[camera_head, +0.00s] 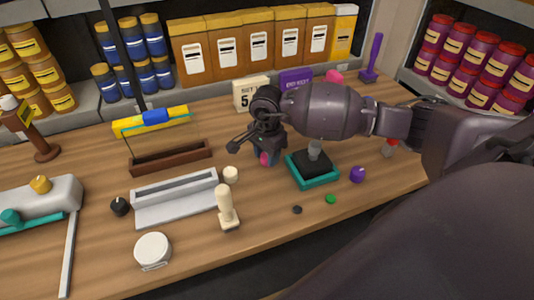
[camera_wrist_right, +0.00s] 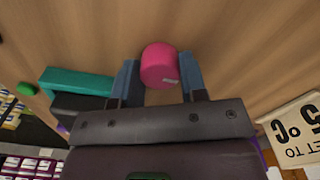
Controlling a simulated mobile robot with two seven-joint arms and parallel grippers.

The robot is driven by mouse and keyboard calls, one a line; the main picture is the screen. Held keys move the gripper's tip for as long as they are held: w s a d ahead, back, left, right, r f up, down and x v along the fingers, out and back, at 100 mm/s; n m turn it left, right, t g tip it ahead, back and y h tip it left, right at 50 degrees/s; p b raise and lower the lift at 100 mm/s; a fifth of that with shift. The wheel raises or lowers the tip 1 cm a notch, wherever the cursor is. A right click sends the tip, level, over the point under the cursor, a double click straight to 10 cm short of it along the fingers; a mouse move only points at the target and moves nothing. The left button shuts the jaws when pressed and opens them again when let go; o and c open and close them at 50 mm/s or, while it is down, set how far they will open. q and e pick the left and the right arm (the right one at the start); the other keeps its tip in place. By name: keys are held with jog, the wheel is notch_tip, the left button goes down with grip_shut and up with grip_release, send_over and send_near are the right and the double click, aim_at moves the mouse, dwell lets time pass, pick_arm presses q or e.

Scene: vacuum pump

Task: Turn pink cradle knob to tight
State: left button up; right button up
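The pink knob (camera_wrist_right: 159,66) is round with a small white mark on its side. It sits between the two blue-grey fingers of my right gripper (camera_wrist_right: 160,80) in the right wrist view, and both fingers appear to touch it. In the head view only a bit of pink (camera_head: 263,158) shows below my right gripper (camera_head: 264,156), near the middle of the table. The arm and gripper hide the rest of the knob and whatever it is mounted on. No tight or loose marking is readable. My left gripper is not in view.
A teal tray with a black block (camera_head: 314,182) stands just right of my right gripper. A cream handled tool (camera_head: 227,208), a grey trough (camera_head: 176,205) and a brown holder (camera_head: 170,158) are to the left. A number card (camera_head: 251,93) stands behind. The front table edge is mostly clear.

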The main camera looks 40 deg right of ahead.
jog(key=shift+c, duration=1.4)
jog(key=m, duration=0.3)
jog(key=shift+m, duration=0.4)
jog(key=m, duration=0.4)
jog(key=shift+m, duration=0.3)
jog(key=m, duration=0.5)
jog(key=shift+r, duration=0.1)
jog(key=m+p, duration=0.1)
jog(key=m, duration=0.2)
jog(key=shift+m, duration=0.8)
